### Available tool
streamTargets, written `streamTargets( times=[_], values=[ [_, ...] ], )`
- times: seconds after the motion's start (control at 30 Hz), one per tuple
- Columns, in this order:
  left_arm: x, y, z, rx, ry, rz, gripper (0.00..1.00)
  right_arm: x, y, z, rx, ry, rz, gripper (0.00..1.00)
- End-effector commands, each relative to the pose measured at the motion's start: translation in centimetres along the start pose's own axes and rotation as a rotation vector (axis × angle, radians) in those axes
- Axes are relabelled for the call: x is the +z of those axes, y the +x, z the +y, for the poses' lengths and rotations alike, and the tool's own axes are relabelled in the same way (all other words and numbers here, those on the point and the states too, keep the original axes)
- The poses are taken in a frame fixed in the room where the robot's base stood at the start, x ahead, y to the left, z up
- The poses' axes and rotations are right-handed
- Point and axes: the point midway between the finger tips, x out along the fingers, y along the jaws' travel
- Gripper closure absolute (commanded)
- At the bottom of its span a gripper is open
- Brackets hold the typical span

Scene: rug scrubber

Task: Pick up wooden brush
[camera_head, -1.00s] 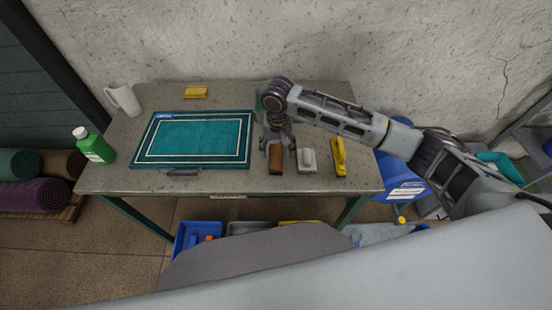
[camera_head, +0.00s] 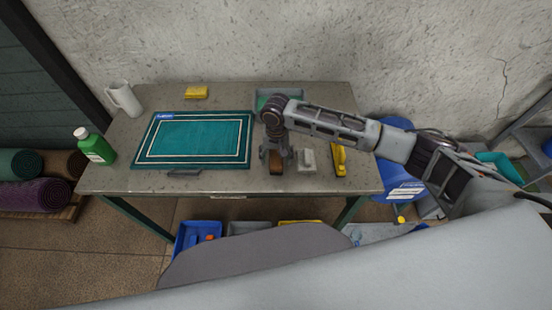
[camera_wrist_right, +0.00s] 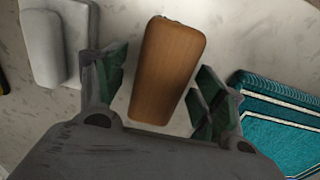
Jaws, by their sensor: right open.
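The wooden brush (camera_head: 276,168) lies on the table near its front edge, right of the teal rug. In the right wrist view the brown brush back (camera_wrist_right: 167,70) lies between my open fingers, with a gap on both sides. My right gripper (camera_head: 277,163) points down over the brush and hides part of it in the head view. In the right wrist view the gripper (camera_wrist_right: 160,90) is open and empty. My left gripper is not in view.
A grey-white block (camera_head: 307,160) and a yellow tool (camera_head: 339,159) lie right of the brush. The teal rug (camera_head: 195,137) lies left. A grey tray (camera_head: 290,93) is behind my arm.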

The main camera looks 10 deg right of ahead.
Motion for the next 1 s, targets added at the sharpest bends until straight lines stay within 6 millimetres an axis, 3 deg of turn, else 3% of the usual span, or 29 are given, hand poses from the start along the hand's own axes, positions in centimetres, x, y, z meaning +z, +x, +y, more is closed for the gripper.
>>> streamTargets(
  times=[0.53, 0.9, 1.0],
  values=[
    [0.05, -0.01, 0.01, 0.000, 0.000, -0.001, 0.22, 0.02, 0.37, 0.02, 0.000, 0.000, 0.000, 0.32],
    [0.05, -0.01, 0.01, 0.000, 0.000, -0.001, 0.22, 0.01, 0.36, 0.03, 0.001, 0.000, 0.000, 0.79],
    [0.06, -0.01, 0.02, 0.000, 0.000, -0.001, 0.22, -0.01, 0.34, 0.02, 0.000, 0.000, 0.001, 0.83]
  ],
)
